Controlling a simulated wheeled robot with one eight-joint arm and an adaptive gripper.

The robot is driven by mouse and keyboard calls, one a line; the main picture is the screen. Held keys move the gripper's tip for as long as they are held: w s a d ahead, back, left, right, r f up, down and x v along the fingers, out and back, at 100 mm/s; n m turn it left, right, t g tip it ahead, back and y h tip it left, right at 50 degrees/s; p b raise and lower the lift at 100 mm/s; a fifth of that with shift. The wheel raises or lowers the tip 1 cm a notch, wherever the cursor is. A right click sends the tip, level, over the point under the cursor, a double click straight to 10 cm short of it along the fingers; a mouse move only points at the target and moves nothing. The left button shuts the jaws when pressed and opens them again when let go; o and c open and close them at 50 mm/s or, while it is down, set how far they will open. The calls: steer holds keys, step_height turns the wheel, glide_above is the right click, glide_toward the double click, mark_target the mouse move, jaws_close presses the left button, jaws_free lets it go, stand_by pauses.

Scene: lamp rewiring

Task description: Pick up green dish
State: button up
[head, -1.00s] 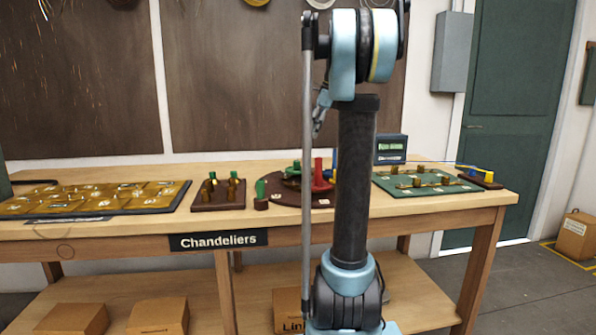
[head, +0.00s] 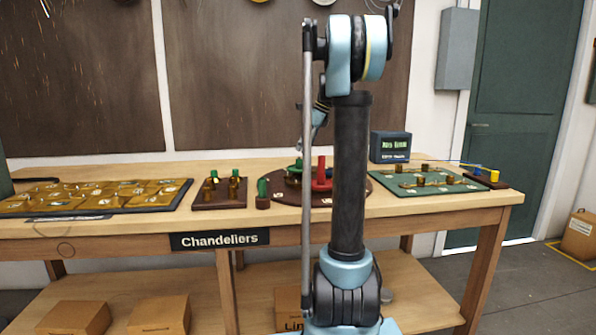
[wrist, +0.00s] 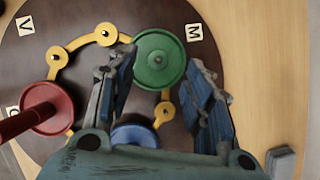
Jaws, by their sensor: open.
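The green dish (wrist: 160,60) is round with a small central knob and sits on a dark round board (wrist: 95,12). In the head view the green dish (head: 295,170) is beside the red post. My gripper (wrist: 164,57) is open and points down over the board, its two fingers on either side of the green dish in the wrist view. The dish is between the fingertips in that picture, but I cannot tell whether they touch it. In the head view my gripper (head: 302,142) is partly hidden by my arm.
A red dish with a tall post (wrist: 40,108) stands left on the board. A blue dish (wrist: 136,136) is partly hidden below my gripper. Yellow links (wrist: 104,34) with pins lie around. A green board (head: 385,186) is right on the table; a gold-part tray (head: 185,190) is left.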

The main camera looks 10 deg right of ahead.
mark_target(299, 158)
steer(key=shift+x, duration=3.25)
steer(key=shift+s, duration=0.1)
jaws_close()
